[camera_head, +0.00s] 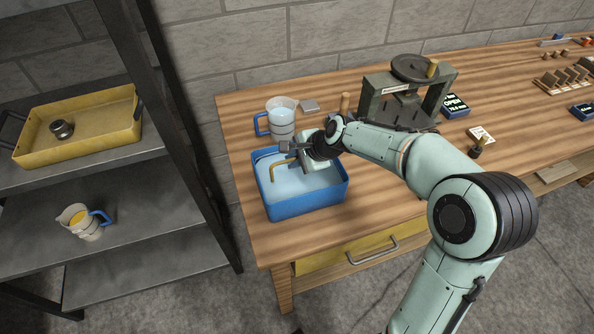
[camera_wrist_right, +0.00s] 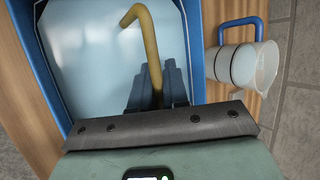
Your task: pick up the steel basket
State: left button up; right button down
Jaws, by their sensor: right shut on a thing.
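My right gripper (camera_head: 294,150) reaches over the blue tub (camera_head: 310,207), which holds pale, clear-looking liquid or has a pale floor. Its fingers are shut on a yellow bent handle (camera_head: 279,168). In the right wrist view the handle (camera_wrist_right: 152,45) rises between the dark fingers (camera_wrist_right: 157,88) and hooks over at its end. I cannot make out the body of a steel basket in either view; what the handle belongs to is not clear. My left gripper is not in view.
A blue-handled measuring jug (camera_head: 281,120) stands behind the tub. A grey press-like frame (camera_head: 400,92) stands to the right on the wooden bench (camera_head: 235,130). A dark shelf at left holds a yellow tray (camera_head: 95,112) and a second jug (camera_head: 82,222).

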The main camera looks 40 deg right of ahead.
jog(key=shift+r, duration=0.1)
pick_arm(q)
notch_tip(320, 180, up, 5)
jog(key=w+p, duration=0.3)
jog(key=p, duration=0.1)
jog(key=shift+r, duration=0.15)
pick_arm(e)
notch_tip(320, 180, up, 20)
